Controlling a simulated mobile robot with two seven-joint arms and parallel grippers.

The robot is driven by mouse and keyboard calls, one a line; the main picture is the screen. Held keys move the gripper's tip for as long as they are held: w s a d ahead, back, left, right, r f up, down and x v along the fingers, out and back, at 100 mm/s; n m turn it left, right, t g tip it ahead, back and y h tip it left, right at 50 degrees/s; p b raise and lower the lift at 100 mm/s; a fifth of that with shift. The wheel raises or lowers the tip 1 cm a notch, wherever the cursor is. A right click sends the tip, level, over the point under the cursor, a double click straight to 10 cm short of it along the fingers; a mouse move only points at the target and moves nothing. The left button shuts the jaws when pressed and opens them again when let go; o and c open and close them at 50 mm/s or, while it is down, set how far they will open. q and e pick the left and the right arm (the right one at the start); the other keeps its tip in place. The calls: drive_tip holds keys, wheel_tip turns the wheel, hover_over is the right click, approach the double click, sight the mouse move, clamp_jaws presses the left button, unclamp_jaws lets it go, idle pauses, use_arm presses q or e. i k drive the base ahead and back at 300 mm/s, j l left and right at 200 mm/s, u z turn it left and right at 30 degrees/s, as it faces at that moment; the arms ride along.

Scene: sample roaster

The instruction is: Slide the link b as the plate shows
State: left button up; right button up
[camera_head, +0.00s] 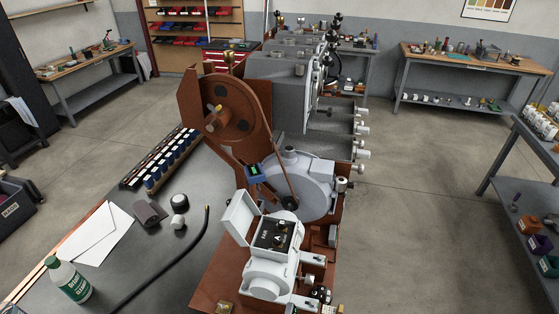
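A white motor-like housing (270,274) stands on the brown base in the lower middle. On top of it is a box with its pale lid (239,218) swung open to the left. Inside the box is a black panel (273,236) with small pale markings and several small metal parts. I cannot tell which of these parts is link b. The markings are too small to read, so I cannot tell what the plate shows. Neither of my grippers is in view.
A grey round blower housing (300,187) and a brown pulley wheel (236,116) with a belt stand behind the box. The dark bench at left holds a green-labelled bottle (68,281), white paper (97,236) and a black hose (165,268). Open floor lies to the right.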

sight(282, 227)
drive_tip(key=i+l+u, duration=0.2)
drive_tip(key=u, duration=0.15)
drive_tip(key=i+l+u, duration=0.2)
drive_tip(key=l+u, duration=0.2)
drive_tip(key=i+l+u, duration=0.1)
drive_tip(key=l+u, duration=0.6)
drive_tip(key=l, duration=0.2)
drive_tip(key=l+u, duration=0.4)
drive_tip(key=i+l, duration=0.05)
